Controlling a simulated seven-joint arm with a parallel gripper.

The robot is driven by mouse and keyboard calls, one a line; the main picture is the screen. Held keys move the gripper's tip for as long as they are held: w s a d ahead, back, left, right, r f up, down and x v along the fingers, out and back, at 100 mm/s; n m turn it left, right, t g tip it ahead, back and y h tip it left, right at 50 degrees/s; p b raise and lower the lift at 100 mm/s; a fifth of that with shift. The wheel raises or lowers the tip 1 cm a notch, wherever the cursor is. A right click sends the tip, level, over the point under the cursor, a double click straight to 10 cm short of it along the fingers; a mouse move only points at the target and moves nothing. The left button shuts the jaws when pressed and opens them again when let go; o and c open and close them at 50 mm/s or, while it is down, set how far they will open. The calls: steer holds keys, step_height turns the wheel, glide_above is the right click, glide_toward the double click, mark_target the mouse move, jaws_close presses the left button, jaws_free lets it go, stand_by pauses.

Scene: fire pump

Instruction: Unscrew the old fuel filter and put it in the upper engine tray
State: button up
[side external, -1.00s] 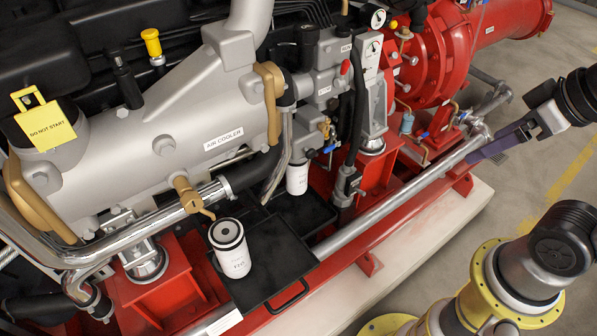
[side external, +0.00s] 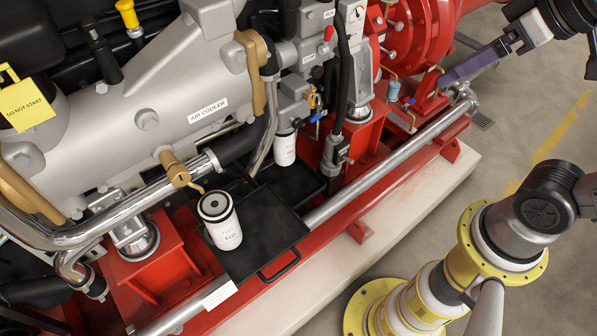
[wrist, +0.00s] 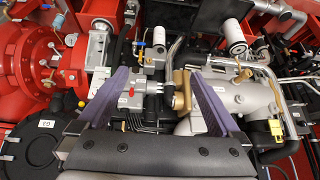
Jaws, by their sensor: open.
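A white filter (side external: 285,149) hangs mounted under the engine block; it also shows in the wrist view (wrist: 160,35). A second white filter with a black top (side external: 227,232) stands upright on a black tray (side external: 265,245); it also shows in the wrist view (wrist: 236,45). Another black tray area (side external: 300,185) lies below the mounted filter. I cannot tell which tray is the upper one. My gripper (side external: 442,84), with purple fingers, is at the upper right, apart from both filters. In the wrist view (wrist: 159,73) its fingers are spread with nothing held between them.
A silver rail (side external: 385,165) runs along the front of the red frame. The grey air cooler (side external: 150,115), a bronze-coloured valve (side external: 175,172) and black hoses crowd the filters. The red pump (side external: 405,40) stands near my gripper.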

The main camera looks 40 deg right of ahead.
mark_target(288, 153)
steer(key=w+a+m+t+h, duration=0.1)
steer(key=w+a+t, duration=0.2)
steer(key=w, duration=0.7)
steer(key=w+a+m+t, duration=0.1)
steer(key=w+a+t, duration=0.25)
steer(key=w, duration=0.55)
steer(key=w+a+m+t+h, duration=0.1)
steer(key=w+a+t, duration=0.25)
steer(key=w, duration=0.65)
step_height(288, 153, down, 50)
steer(key=d+h, duration=0.2)
steer(key=h, duration=0.2)
steer(key=shift+m+t, duration=0.4)
steer(key=shift+x, duration=5.25)
steer(key=shift+w, duration=0.3)
